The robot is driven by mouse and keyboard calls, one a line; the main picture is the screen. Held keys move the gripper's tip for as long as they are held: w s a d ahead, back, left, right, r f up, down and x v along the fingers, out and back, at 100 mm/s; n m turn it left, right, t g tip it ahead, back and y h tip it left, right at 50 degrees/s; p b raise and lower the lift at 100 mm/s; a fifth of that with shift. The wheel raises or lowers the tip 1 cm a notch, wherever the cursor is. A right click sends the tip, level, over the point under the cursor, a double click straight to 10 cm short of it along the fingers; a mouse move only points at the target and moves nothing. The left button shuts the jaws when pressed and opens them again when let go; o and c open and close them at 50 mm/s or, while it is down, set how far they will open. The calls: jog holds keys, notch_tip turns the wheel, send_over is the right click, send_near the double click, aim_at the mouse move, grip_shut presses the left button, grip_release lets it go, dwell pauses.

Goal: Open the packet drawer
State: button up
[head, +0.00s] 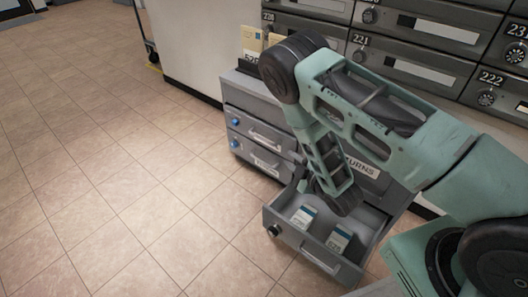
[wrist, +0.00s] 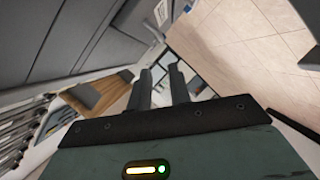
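A grey drawer (head: 318,262) at the bottom right of the cabinet is pulled out in the head view. My gripper is hidden behind the arm in the head view. In the wrist view my gripper (wrist: 160,68) shows two dark fingers a little apart, with nothing visible between them.
The grey cabinet (head: 258,102) has closed drawers at left with blue knobs (head: 236,121). A label reading "RETURNS" is partly covered by my arm. Numbered mailboxes (head: 425,70) line the wall behind. The tiled floor (head: 120,180) at left and in front is clear.

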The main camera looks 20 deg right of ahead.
jog(key=b, duration=0.7)
send_near(264, 140)
jog(key=x, duration=0.9)
jog(key=shift+s+d+f, duration=0.1)
jog(key=shift+f, duration=0.2)
jog(key=shift+w, duration=0.75)
grip_shut()
